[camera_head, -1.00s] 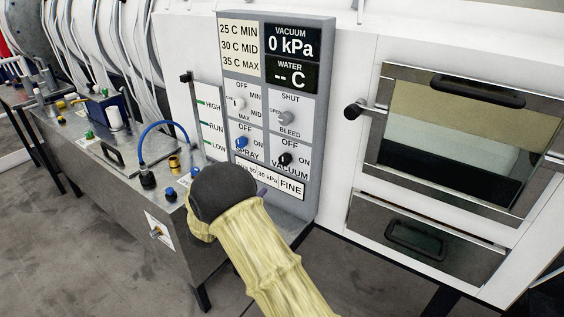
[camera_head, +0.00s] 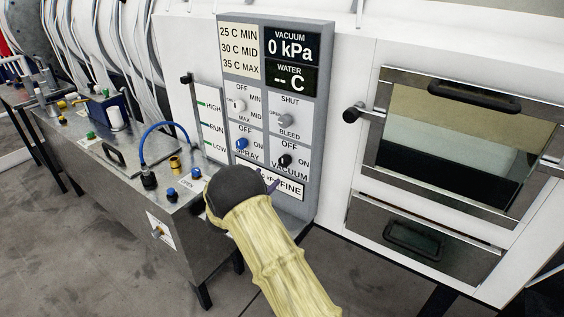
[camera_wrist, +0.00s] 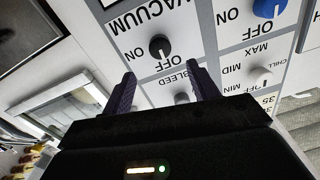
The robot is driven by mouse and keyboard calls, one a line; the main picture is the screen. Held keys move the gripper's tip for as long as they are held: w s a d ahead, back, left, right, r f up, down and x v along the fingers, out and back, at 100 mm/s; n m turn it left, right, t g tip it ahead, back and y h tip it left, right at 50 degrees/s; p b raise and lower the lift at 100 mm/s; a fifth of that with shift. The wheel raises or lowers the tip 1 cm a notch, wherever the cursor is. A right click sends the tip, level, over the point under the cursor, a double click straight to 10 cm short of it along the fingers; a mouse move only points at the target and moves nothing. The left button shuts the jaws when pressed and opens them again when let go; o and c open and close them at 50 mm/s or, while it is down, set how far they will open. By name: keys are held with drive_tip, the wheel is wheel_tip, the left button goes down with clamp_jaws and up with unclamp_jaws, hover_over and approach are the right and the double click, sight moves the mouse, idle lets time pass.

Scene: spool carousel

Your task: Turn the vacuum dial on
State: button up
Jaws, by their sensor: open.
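The vacuum dial (camera_head: 284,160) is a small black knob low on the right of the grey control panel, between OFF and ON labels. In the wrist view the dial (camera_wrist: 160,46) shows upside down, just beyond and roughly between my fingertips; its pointer seems to face OFF. My gripper (camera_wrist: 160,78) is open, with its two dark purple fingers apart and nothing between them. In the head view my gripper (camera_head: 273,186) is just below the dial, mostly hidden behind my dark wrist. The vacuum display (camera_head: 291,46) reads 0 kPa.
The blue spray knob (camera_head: 241,144) sits left of the dial. The grey bleed knob (camera_head: 286,121) is above it, near my right finger in the wrist view. A metal bench (camera_head: 175,205) with fittings stands left; a windowed door (camera_head: 460,135) is right.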

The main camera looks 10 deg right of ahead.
sight(282, 163)
drive_tip(key=p+x, duration=0.2)
drive_tip(key=x, duration=0.8)
drive_tip(key=shift+w+d+p, duration=0.1)
drive_tip(key=shift+p, duration=0.25)
drive_tip(key=c, duration=1)
